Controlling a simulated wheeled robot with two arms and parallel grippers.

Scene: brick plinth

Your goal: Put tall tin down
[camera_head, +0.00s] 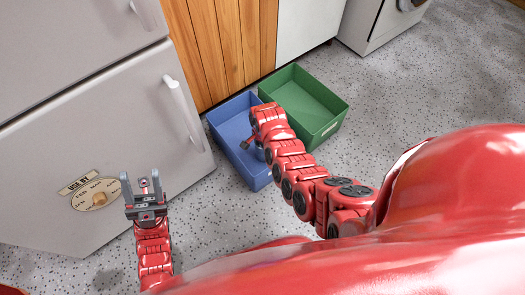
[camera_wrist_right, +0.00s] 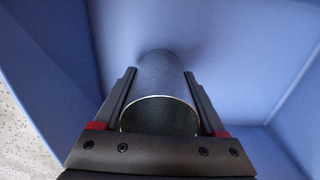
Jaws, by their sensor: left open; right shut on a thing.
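The tall tin (camera_wrist_right: 160,82) is a plain grey cylinder in the right wrist view. My right gripper (camera_wrist_right: 165,95) is shut on it, with one finger along each side. The blue bin (camera_head: 228,117) stands on the floor in the head view, and my right gripper (camera_head: 252,143) reaches down into it. Blue bin walls (camera_wrist_right: 255,45) surround the tin in the right wrist view. I cannot tell whether the tin's far end touches the bin floor. In the head view the tin is mostly hidden by my arm. My left gripper (camera_head: 142,187) is open and empty at the left.
A green bin (camera_head: 318,98) stands right beside the blue bin and looks empty where visible. A grey fridge (camera_head: 85,140) with a round dial is at the left. A wooden cabinet front (camera_head: 225,45) is behind the bins. Speckled floor (camera_head: 430,85) is clear to the right.

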